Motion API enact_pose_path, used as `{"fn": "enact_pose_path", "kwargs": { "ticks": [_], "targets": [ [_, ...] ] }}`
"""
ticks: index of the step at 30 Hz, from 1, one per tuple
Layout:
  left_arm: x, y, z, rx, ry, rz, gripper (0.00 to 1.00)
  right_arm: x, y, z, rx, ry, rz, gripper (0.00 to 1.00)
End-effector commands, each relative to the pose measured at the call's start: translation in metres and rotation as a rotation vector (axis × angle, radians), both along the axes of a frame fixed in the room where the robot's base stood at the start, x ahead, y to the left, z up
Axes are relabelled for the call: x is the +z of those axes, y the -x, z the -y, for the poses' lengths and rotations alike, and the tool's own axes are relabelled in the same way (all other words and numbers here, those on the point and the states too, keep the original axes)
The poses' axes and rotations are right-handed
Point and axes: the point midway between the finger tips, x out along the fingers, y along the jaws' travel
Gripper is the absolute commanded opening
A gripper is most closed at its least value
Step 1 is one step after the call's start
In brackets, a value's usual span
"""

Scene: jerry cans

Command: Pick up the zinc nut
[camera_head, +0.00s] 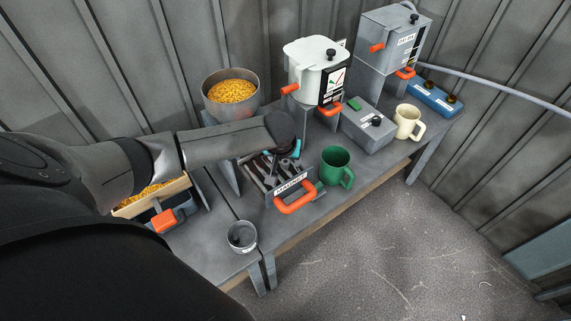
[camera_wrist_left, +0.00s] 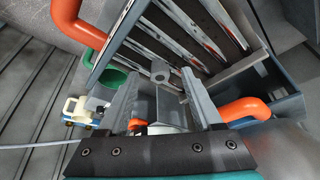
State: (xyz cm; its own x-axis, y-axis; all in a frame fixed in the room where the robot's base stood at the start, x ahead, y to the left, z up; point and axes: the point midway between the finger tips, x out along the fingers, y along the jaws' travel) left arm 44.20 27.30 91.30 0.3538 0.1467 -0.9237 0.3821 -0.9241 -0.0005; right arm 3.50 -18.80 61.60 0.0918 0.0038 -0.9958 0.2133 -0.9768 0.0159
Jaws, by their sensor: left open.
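The zinc nut (camera_wrist_left: 160,70) is a small grey ring-like piece with a hole, seen in the left wrist view just beyond and between my fingertips. It lies by the slotted tray (camera_wrist_left: 205,30), which holds dark strips edged with bright metal; I cannot tell exactly what the nut rests on. My left gripper (camera_wrist_left: 158,80) is open, with one finger on either side of the nut in the picture and nothing held. In the head view my left gripper (camera_head: 274,166) is over the labelled tray with an orange handle (camera_head: 295,197), and my arm hides the nut. My right gripper is not in view.
A green mug (camera_head: 336,167) stands right of the tray. A grey cup (camera_head: 241,237) is near the front edge. Behind are a pot of yellow grains (camera_head: 231,92), a white canister (camera_head: 315,65) and a grey box (camera_head: 367,125). A cream mug (camera_head: 408,122) stands farther right.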

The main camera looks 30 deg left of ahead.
Motion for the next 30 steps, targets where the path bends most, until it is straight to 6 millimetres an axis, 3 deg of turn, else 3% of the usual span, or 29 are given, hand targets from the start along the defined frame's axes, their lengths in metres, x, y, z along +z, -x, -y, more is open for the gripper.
{"fn": "enact_pose_path", "kwargs": {
  "ticks": [8,26,30],
  "targets": [
    [-0.0025,-0.0007,-0.0003,0.0,0.0,-0.001,0.67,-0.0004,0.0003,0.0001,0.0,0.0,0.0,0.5],
    [-0.0023,-0.0007,-0.0003,0.0,0.0,-0.001,0.01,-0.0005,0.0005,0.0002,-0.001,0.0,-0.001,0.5],
    [-0.0022,-0.0006,-0.0004,0.0,0.0,-0.001,0.0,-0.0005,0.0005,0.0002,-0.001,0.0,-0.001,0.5]
  ]
}}
